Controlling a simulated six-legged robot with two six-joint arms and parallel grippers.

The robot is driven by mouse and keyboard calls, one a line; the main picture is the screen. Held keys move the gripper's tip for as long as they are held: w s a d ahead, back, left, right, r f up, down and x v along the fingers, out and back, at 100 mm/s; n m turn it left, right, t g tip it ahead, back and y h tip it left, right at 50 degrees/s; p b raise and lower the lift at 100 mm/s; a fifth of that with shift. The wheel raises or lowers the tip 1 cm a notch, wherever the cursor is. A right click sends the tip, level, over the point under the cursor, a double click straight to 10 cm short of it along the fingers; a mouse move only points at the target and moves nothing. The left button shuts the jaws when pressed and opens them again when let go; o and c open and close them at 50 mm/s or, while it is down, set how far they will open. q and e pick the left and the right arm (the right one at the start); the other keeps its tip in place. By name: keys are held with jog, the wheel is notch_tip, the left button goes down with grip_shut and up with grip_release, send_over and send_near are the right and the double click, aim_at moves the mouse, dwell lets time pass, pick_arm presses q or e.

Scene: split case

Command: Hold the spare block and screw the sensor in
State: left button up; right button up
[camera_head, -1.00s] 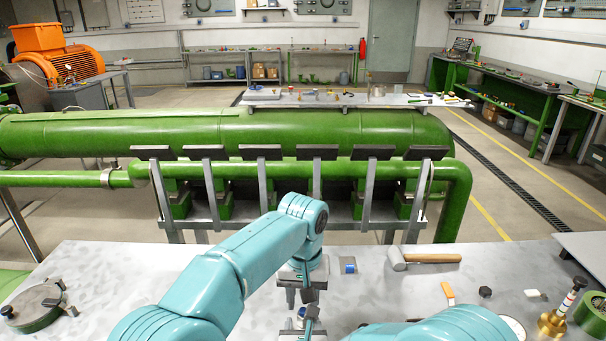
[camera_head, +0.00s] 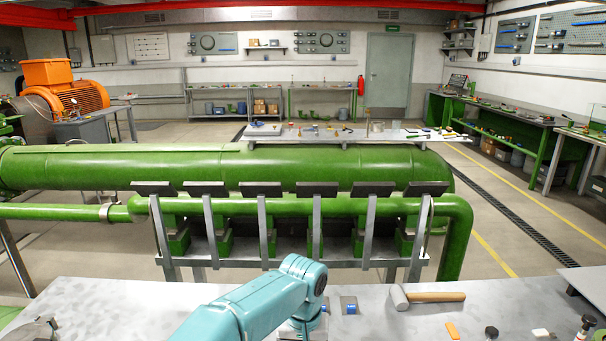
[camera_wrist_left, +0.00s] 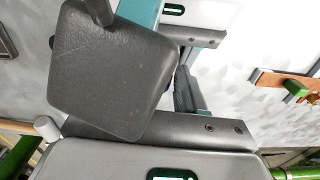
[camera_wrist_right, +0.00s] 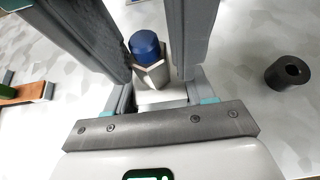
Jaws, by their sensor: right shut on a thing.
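A piece with a blue domed cap and a pale grey faceted body, which looks like the sensor (camera_wrist_right: 147,58), sits between the fingers of my right gripper (camera_wrist_right: 150,45) in the right wrist view. The right gripper is shut on it. In the left wrist view a large dark grey rounded slab (camera_wrist_left: 110,75) fills the near left; I cannot tell whether it is a held block or part of a gripper. It hides most of my left gripper's jaws, with one finger (camera_wrist_left: 188,92) beside it. I cannot identify the spare block.
On the grey bench a small blue-and-grey block (camera_head: 349,305) and a wooden-handled hammer (camera_head: 430,297) lie right of my arm. A black hollow knob (camera_wrist_right: 290,72) stands right of the right gripper. A green pipe rig (camera_head: 300,205) stands behind.

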dwell(0.3)
pick_arm(q)
jog(key=shift+r, duration=3)
jog(key=shift+r, duration=0.1)
jog(key=shift+r, duration=0.4)
jog(key=shift+f, duration=3.55)
grip_shut()
grip_release()
